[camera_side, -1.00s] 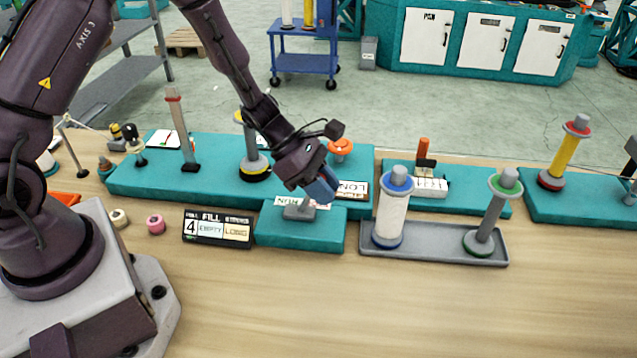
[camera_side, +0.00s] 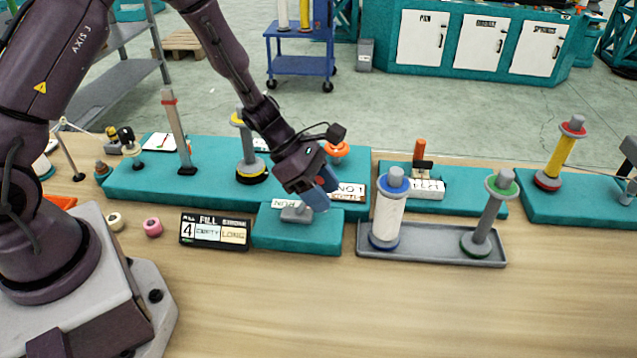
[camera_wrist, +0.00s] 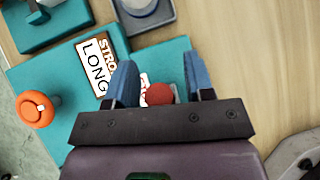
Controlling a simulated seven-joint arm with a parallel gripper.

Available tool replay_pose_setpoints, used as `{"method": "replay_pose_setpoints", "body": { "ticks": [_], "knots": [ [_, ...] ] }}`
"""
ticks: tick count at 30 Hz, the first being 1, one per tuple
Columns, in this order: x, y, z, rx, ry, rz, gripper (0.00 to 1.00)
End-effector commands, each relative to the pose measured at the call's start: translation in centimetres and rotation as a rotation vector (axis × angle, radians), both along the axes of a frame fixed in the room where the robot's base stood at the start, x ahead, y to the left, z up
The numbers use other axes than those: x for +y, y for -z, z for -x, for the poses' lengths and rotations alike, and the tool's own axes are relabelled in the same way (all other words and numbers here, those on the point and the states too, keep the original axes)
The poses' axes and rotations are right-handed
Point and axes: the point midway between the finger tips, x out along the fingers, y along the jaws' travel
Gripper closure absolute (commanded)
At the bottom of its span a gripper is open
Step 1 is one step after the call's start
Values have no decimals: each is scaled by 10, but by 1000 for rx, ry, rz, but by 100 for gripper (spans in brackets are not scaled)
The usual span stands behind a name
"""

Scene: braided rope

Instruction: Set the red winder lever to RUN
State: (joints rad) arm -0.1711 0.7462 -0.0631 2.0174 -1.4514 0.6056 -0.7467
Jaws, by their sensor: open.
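The winder lever's red round knob (camera_wrist: 158,94) shows between my finger pads in the wrist view. In the side view its grey base (camera_side: 296,214) sits on a small teal block (camera_side: 300,238); the knob is hidden there by my gripper. A white RUN label (camera_side: 285,205) lies behind the base, partly covered. My gripper (camera_side: 323,189) is open just above the lever, its two blue fingers apart. In the wrist view my gripper (camera_wrist: 158,82) has a finger on each side of the knob, with gaps showing. I cannot tell which setting the lever points to.
A FILL sign (camera_side: 214,231) stands left of the block. A grey tray (camera_side: 430,248) with a white spool (camera_side: 390,215) and a green-topped spool (camera_side: 487,220) stands close on the right. An orange knob (camera_wrist: 37,107) and a LONG/STRONG label (camera_wrist: 97,65) are nearby. The front table is clear.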

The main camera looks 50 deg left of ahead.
Motion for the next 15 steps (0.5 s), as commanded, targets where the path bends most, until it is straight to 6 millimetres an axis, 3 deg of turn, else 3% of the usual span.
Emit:
{"method": "replay_pose_setpoints", "body": {
  "ticks": [5,15],
  "knots": [
    [10,-14,5,-4,-2,-1,52],
    [52,-70,27,-5,-4,-3,52]
  ]
}}
